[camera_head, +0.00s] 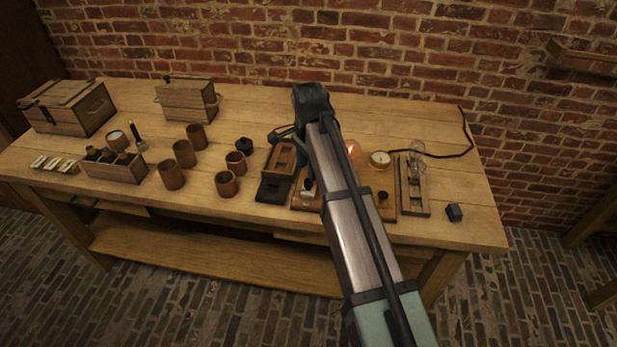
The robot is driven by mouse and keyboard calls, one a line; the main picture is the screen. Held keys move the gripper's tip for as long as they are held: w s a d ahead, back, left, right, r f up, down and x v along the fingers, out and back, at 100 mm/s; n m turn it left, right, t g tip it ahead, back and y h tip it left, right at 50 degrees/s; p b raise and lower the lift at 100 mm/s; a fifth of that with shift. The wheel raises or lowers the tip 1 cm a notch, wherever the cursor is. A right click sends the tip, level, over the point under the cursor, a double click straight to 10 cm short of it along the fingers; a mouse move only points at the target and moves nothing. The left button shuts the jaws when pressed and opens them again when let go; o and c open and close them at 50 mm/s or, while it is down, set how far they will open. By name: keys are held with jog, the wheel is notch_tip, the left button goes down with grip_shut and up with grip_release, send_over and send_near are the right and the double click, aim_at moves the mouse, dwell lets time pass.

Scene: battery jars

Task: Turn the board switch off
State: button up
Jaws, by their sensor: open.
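A wooden board (372,209) lies near the front right of the bench, largely hidden behind my arm. A small pale-and-dark fitting (307,188) stands on its left part, and a small dark knob (383,197) on its right part. I cannot tell which is the switch or how it is set. A small orange-red glow (351,149) shows just right of my arm. My gripper (279,134) is open, above the back of the board and to its left, apart from both fittings; its fingers are partly hidden.
A wooden block frame (279,160) stands left of the board. Several brown jars (171,175) and a bottle crate (113,170) fill the left.

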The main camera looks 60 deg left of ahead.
aim_at(308, 181)
jog(key=shift+f, duration=2.45)
grip_shut()
